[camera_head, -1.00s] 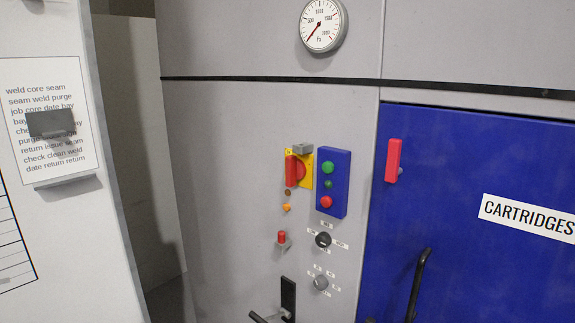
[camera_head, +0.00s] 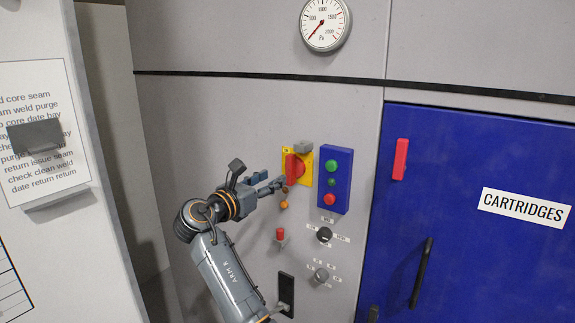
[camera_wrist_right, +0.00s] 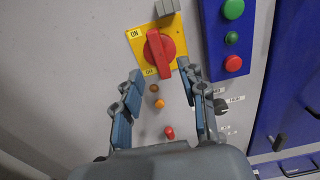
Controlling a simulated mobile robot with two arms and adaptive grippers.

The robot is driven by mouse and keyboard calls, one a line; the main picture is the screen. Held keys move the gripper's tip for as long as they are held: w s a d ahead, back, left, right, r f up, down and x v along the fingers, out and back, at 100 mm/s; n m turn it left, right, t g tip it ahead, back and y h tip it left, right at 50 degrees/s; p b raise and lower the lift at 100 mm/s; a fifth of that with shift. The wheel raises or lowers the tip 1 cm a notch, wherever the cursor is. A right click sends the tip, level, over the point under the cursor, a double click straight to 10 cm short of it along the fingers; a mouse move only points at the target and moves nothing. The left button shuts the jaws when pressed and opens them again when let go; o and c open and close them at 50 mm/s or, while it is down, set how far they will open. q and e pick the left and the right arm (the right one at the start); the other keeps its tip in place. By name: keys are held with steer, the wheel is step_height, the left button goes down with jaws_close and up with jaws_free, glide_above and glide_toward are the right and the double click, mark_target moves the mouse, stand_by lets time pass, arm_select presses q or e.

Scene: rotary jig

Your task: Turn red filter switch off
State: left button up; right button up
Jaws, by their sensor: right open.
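The red filter switch (camera_head: 295,167) is a red rotary handle on a yellow plate (camera_head: 306,156) on the grey panel. In the right wrist view the red handle (camera_wrist_right: 160,52) stands about upright, with ON at the plate's upper left and OFF near its bottom. My right gripper (camera_head: 272,182) is just left of and below the switch in the head view. In the wrist view its open fingers (camera_wrist_right: 160,72) point at the handle, one on each side of its lower end. I cannot tell whether they touch it. My left gripper is not in view.
A blue box (camera_head: 335,180) with green and red buttons is right of the switch. Small lamps (camera_head: 284,204), a red toggle (camera_head: 280,236) and black knob (camera_head: 324,234) sit below. A blue cartridges door (camera_head: 480,150) is at right, a gauge (camera_head: 325,24) above.

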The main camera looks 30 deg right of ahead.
mark_target(288, 169)
steer(key=p+x, duration=0.2)
steer(key=x, duration=0.6)
steer(key=shift+w, duration=0.2)
jaws_close()
